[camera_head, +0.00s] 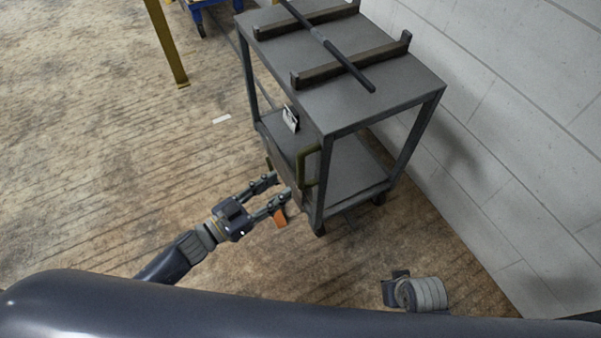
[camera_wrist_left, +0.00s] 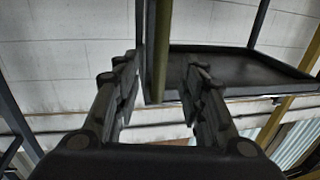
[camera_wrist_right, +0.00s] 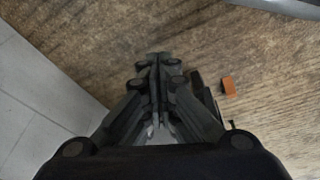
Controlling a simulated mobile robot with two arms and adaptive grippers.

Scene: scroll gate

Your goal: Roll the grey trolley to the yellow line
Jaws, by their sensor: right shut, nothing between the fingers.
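The grey trolley (camera_head: 385,100) stands beside the white wall, with a top and a lower shelf (camera_head: 350,165). An olive upright handle (camera_head: 306,165) is on its near end. My left gripper (camera_head: 277,185) is open just left of that handle in the head view. In the left wrist view the olive bar (camera_wrist_left: 161,50) shows in the gap between the open fingers (camera_wrist_left: 160,75), with no clear contact. My right gripper (camera_wrist_right: 155,62) is shut and empty over the floor near the wall. No yellow line on the floor shows.
A dark rod (camera_head: 325,43) lies across two rails on the trolley top. An orange piece (camera_head: 280,217) is low by the trolley's near end. A yellow post (camera_head: 167,45) and a blue wheeled frame (camera_head: 197,8) are further back. The floor to the left is mostly clear.

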